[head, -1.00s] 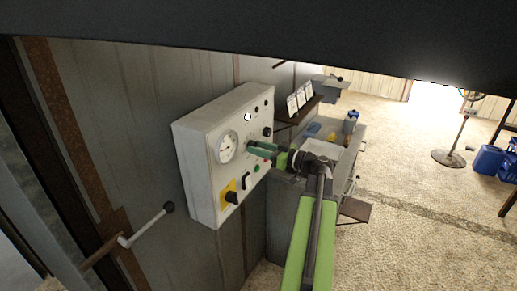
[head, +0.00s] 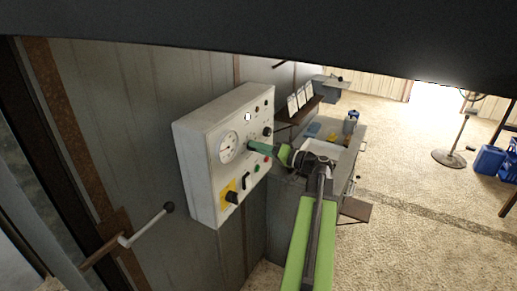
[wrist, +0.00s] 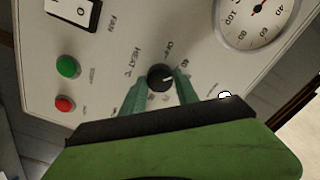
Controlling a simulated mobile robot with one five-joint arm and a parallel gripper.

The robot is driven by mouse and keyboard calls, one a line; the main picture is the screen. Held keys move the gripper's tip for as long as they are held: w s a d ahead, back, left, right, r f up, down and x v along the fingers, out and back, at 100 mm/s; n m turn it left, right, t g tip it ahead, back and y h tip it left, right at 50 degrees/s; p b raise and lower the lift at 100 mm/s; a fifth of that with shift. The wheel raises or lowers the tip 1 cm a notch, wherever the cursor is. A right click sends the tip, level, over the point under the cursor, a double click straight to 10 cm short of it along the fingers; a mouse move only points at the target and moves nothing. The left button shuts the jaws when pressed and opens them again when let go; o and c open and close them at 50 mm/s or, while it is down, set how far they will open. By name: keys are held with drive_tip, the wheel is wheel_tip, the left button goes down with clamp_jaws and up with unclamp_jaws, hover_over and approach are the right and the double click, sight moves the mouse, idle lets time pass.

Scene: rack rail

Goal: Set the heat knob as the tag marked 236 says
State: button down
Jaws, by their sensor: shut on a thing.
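The heat knob (wrist: 156,73) is a round black knob with a pale pointer line, below the lettering HEAT °C on the panel. In the wrist view its line points right and slightly up, toward the right finger, past the OFF lettering. My gripper (wrist: 160,86) has its two green fingers on either side of the knob, shut on it. In the head view my gripper (head: 262,149) reaches the panel face and hides the knob. White tags (head: 301,97) stand on a dark shelf behind; their writing is too small to read.
The grey control box (head: 190,165) also carries a dial gauge (head: 228,147), a green button (wrist: 68,66), a red button (wrist: 65,103), a FAN switch and a black knob on a yellow plate (head: 231,196). A lever (head: 146,225) sticks out at lower left.

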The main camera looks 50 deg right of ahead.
drive_tip(key=m, duration=1.2)
drive_tip(key=shift+m, duration=0.3)
drive_tip(key=shift+a, duration=0.1)
idle(0.3)
drive_tip(key=c, duration=0.9)
unclamp_jaws()
drive_tip(key=v, duration=1.7)
drive_tip(key=shift+s+f, duration=0.1)
drive_tip(key=shift+s, duration=0.1)
